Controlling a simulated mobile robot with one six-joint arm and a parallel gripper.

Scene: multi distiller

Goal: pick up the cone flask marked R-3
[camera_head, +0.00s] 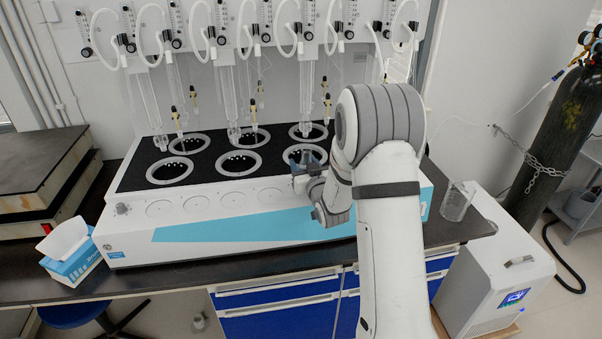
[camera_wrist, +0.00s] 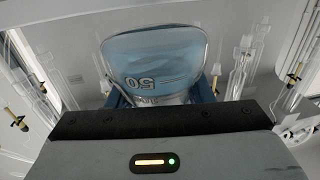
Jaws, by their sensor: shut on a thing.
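A clear flask (camera_wrist: 155,58) with blue tint and an upside-down "50" marking fills the upper middle of the wrist view. My gripper (camera_wrist: 158,94) is shut on it, with blue fingers on both sides. No R-3 mark is readable. In the head view my gripper (camera_head: 307,165) is over the front right well of the distiller (camera_head: 130,235). The flask cannot be made out clearly there, and my arm covers part of that area. I cannot tell whether the flask is clear of the well.
Glass tubes (camera_head: 228,95) with yellow-tipped fittings hang above the several round wells. A clear beaker (camera_head: 455,203) stands on the bench at the right. A tissue box (camera_head: 70,252) stands at the left. The bench strip in front of the distiller is mostly clear.

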